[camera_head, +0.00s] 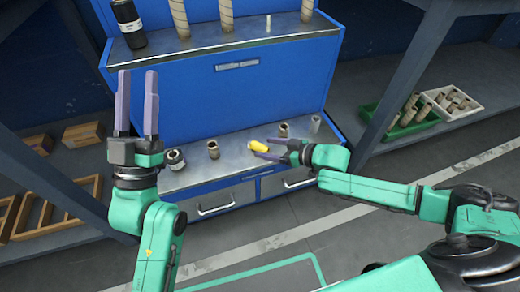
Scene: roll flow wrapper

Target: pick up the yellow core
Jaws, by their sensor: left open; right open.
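The yellow core (258,146) lies tilted on the lower grey shelf of the blue machine. My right gripper (263,148) reaches in from the right; its purple fingers are open and lie close to the core. Whether they touch the core is too small to tell. My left gripper (137,102) is open and empty, with its two fingers pointing up in front of the left part of the machine.
On the lower shelf (232,168) stand a dark-and-white roll (174,159), a short core (213,149), another core (283,130) and a pale cylinder (315,123). Tall tubes (180,18) stand on the upper shelf. Side tables hold a green crate (402,128) and wooden boxes (82,135).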

